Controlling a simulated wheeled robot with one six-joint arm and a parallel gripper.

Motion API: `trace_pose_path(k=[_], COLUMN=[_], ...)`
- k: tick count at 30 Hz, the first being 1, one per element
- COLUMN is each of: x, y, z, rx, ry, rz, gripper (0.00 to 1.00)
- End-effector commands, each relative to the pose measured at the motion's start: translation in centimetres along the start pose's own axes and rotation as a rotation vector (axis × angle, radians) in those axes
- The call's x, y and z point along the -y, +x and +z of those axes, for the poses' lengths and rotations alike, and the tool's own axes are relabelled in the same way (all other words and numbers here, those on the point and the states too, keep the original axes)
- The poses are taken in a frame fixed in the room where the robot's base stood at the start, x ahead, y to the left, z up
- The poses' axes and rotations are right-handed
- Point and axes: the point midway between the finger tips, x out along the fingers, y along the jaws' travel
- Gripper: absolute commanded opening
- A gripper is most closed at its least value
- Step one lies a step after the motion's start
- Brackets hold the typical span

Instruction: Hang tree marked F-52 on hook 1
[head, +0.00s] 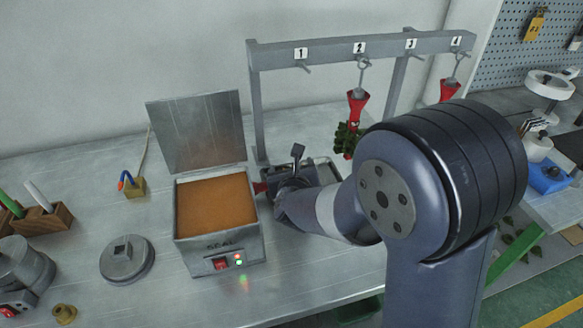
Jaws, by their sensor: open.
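The rack (365,46) at the back has numbered plates 1 to 4. Hook 1 (304,66) is empty. A red tree with dark green pieces (353,118) hangs under number 2. Another red tree (449,90) hangs under number 4, its lower part hidden by my arm. No F-52 mark is readable on either. My gripper (270,187) is low at the bench, just right of the wax pot, and is open; its fingers are mostly hidden. A small red piece (260,187) shows at its tip; I cannot tell what it belongs to.
An open pot of orange-brown wax (215,205) stands left of my gripper, its lid (196,132) raised. A round metal piece (127,260) and a wooden pen block (42,222) are further left. A grey tray (322,172) lies behind my wrist.

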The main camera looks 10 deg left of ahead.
Motion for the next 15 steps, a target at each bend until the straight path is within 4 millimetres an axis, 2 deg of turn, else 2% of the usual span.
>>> trace_pose_path(k=[8, 15], x=[0.1, 0.0], y=[-0.1, -4.0], z=[0.2, -0.2], rx=[-0.003, 0.003], ry=[-0.002, 0.002], rz=[0.000, 0.001], gripper=[0.76, 0.76])
